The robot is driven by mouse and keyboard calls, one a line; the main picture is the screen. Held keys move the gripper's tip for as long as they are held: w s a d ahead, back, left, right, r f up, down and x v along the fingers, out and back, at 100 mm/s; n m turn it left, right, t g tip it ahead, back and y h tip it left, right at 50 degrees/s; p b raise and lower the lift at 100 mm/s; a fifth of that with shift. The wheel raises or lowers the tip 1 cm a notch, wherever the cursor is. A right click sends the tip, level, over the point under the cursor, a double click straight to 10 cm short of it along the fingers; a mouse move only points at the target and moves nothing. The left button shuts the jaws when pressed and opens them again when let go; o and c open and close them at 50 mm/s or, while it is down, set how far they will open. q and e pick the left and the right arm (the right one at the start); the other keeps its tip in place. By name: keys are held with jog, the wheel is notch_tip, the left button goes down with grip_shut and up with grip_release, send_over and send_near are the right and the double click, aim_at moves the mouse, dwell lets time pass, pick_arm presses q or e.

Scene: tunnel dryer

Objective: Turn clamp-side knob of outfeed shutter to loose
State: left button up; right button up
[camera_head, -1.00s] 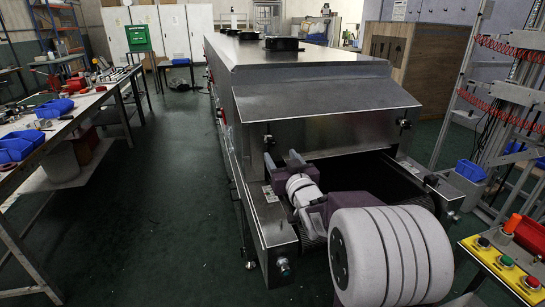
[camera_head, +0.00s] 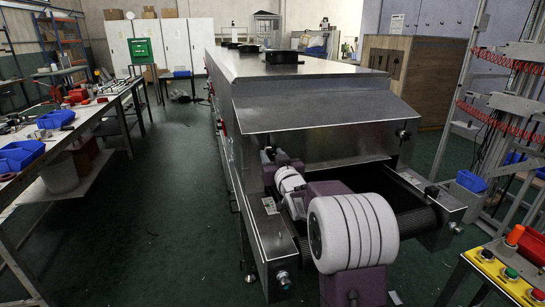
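The outfeed shutter (camera_head: 325,113) is the sloping steel hood plate at the near end of the long dryer. A small dark knob (camera_head: 403,134) shows at its right side. My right gripper (camera_head: 270,155) is at the shutter's lower left corner, where the other knob sits. The fingertips are at that knob's place and mostly hide it. The view is too small to tell whether they touch or grip it. I cannot make out which knob is the clamp-side one. My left gripper is not in view.
A conveyor bed (camera_head: 418,222) with steel side rails runs out below the shutter, under my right arm. A button panel (camera_head: 510,268) stands at the lower right. A workbench (camera_head: 85,118) with blue bins lines the left. The green floor between is clear.

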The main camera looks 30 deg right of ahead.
grip_shut()
